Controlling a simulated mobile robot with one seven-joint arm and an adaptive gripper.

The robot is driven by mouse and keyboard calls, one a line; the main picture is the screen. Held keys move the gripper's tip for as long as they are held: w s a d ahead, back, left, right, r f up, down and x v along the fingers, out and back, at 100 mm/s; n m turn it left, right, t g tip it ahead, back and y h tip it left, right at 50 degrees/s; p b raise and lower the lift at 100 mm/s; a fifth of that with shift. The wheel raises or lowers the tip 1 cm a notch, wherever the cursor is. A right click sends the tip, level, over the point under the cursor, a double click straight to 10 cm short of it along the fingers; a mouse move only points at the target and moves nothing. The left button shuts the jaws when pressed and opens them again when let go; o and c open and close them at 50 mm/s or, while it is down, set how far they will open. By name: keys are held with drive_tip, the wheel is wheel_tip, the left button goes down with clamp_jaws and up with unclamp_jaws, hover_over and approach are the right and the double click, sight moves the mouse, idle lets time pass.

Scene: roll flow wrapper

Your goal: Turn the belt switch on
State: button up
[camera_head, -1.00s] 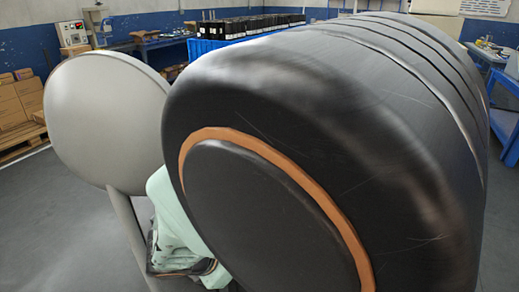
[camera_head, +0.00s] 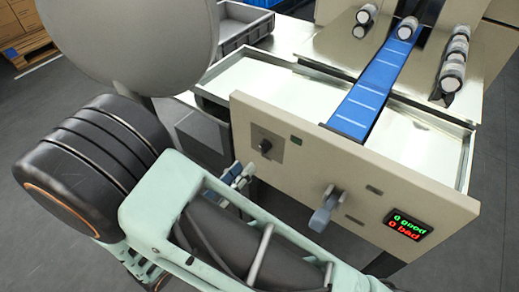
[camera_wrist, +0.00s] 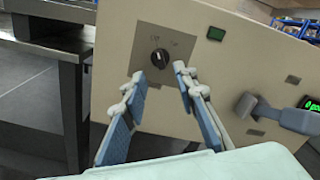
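The belt switch is a black rotary knob (camera_head: 265,147) on a grey plate at the left of the beige front panel (camera_head: 345,165). In the wrist view the knob (camera_wrist: 160,58) has small labels above it, too blurred to read surely; I cannot tell its setting. My gripper (camera_head: 242,172) is in front of the panel, to the left of and below the knob in the head view. In the wrist view my gripper (camera_wrist: 159,76) is open and empty, its fingers spread to either side below the knob. The fingers look apart from the knob.
A grey lever handle (camera_head: 326,208) sticks out of the panel to the right of the switch. A display (camera_head: 407,226) reads 0 good, 0 bad. The blue belt (camera_head: 370,88) runs behind the panel, with cylindrical rolls (camera_head: 453,68) beyond. A grey crate (camera_head: 240,30) stands at the back.

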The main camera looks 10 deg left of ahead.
sight(262, 149)
drive_tip(key=b+x, duration=0.1)
drive_tip(key=x, duration=0.7)
clamp_jaws()
